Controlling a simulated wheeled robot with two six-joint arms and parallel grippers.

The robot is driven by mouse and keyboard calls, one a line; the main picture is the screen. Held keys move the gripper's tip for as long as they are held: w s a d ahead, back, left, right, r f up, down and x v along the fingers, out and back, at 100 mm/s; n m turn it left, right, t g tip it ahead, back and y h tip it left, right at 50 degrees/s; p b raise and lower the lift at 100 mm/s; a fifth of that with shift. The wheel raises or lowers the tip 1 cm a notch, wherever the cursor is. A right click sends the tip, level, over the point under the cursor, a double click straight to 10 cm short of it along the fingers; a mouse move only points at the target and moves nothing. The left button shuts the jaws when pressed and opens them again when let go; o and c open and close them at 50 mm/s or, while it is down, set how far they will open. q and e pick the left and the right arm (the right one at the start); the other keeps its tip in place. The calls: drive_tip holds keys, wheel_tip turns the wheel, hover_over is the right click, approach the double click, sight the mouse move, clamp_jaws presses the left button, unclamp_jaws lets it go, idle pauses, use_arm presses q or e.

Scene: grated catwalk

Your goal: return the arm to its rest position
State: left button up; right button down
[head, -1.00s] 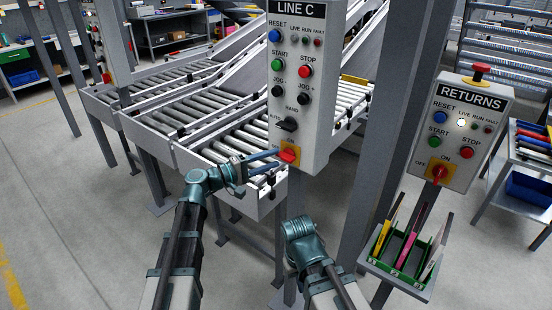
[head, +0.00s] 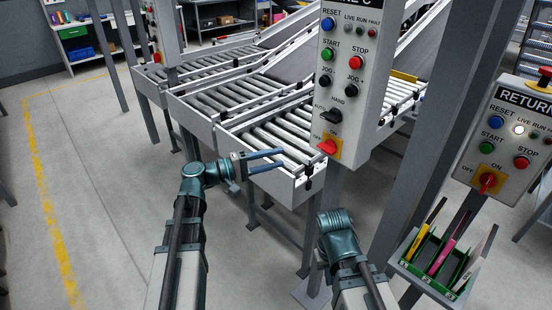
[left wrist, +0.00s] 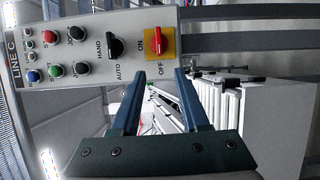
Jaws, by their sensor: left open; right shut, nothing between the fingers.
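My left gripper (head: 283,158) is open and empty, left of the LINE C panel (head: 352,75) in the head view. Its two blue fingers are apart and clear of the red rotary switch (head: 328,147). In the left wrist view, the fingers (left wrist: 157,88) point toward the panel, with the red switch (left wrist: 157,41) beyond the fingertips. The switch handle lies crosswise, on the OFF side. My right gripper (head: 336,222) is low in front of the panel post. Its hand end is seen from behind, and its fingers are hidden.
Roller conveyors (head: 265,135) stand behind the left gripper. The RETURNS panel (head: 507,135) and a small tray with green dividers (head: 425,278) are at right. Grey posts (head: 440,120) stand between the panels. The floor at left (head: 100,200) is clear.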

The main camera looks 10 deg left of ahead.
use_arm(q)
drive_tip(key=s+d+f+m+g+y+p, duration=0.2)
drive_tip(key=s+d+f+m+g+y, duration=0.4)
drive_tip(key=s+d+f, duration=0.45)
drive_tip(key=s+a+f+m+g+y+p, duration=0.3)
drive_tip(key=s+f+y, duration=0.3)
drive_tip(key=s+y, duration=0.4)
drive_tip(key=shift+f+m+g+y, duration=0.2)
drive_tip(key=shift+m+g+y, duration=0.15)
drive_tip(key=shift+m, duration=0.25)
drive_tip(key=shift+s, duration=0.1)
